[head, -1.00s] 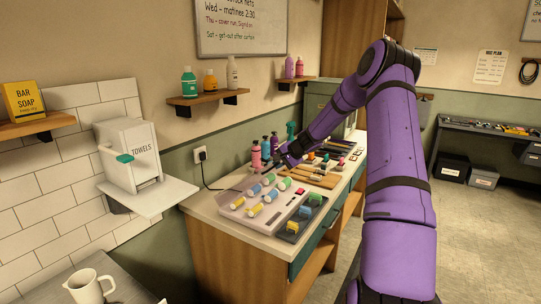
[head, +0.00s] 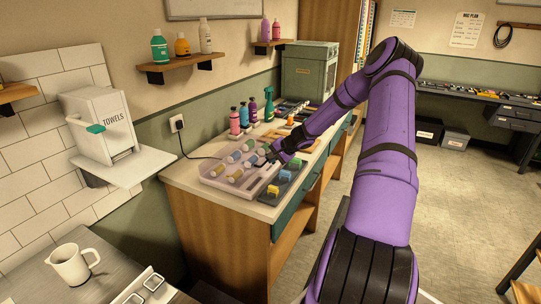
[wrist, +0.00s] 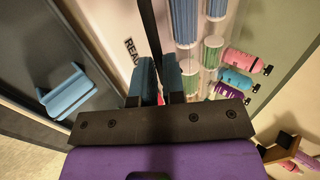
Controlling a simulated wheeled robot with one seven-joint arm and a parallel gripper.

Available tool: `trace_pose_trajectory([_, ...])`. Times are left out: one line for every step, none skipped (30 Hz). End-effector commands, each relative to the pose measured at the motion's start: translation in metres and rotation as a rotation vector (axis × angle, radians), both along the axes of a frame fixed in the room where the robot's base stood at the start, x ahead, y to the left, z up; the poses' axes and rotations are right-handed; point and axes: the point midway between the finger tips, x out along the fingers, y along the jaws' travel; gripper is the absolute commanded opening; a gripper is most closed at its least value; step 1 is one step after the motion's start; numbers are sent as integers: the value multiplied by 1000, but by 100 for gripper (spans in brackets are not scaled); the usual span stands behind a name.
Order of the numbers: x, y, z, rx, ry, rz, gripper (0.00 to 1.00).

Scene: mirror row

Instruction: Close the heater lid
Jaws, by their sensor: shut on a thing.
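The heater (head: 212,185) is a pale pink box on the counter, with rows of coloured rollers (head: 235,175). Its clear, faintly tinted lid (head: 228,163) appears to be low over the rollers, which look dulled through it; I cannot tell whether it is fully seated. My gripper (head: 269,157) is at the heater's right side, partly hidden by my arm. In the wrist view my gripper (wrist: 159,78) is shut on a thin edge, apparently the lid's, beside the READY label (wrist: 131,52). Blue and green rollers (wrist: 187,88) lie just right of the fingers.
A dark mat (head: 262,190) with coloured clips lies in front of the heater. Several bottles (head: 245,115) stand behind it. A towel box (head: 100,125) on a shelf and a jug (head: 70,265) are at left. Open floor lies right of the counter.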

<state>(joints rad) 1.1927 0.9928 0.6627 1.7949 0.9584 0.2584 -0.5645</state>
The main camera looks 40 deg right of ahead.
Motion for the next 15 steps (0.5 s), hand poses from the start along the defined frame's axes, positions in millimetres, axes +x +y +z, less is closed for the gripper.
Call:
trace_pose_trajectory([-2,-1,-1,2,3,-4,0])
trace_pose_trajectory([-2,-1,-2,2,3,-4,0])
trace_pose_trajectory([-2,-1,-2,2,3,-4,0])
trace_pose_trajectory([-2,-1,-2,2,3,-4,0])
trace_pose_trajectory([-2,-1,-2,2,3,-4,0])
trace_pose_trajectory([-2,-1,-2,2,3,-4,0])
trace_pose_trajectory([-2,-1,-2,2,3,-4,0])
trace_pose_trajectory([-2,-1,-2,2,3,-4,0])
trace_pose_trajectory([-2,-1,-2,2,3,-4,0])
trace_pose_trajectory([-2,-1,-2,2,3,-4,0])
trace_pose_trajectory([-2,-1,-2,2,3,-4,15])
trace_pose_trajectory([-2,-2,-2,2,3,-4,24])
trace_pose_trajectory([-2,-1,-2,2,3,-4,31])
trace_pose_trajectory([-2,-1,-1,1,3,-3,36])
trace_pose_trajectory([-1,-1,-1,1,3,-3,36])
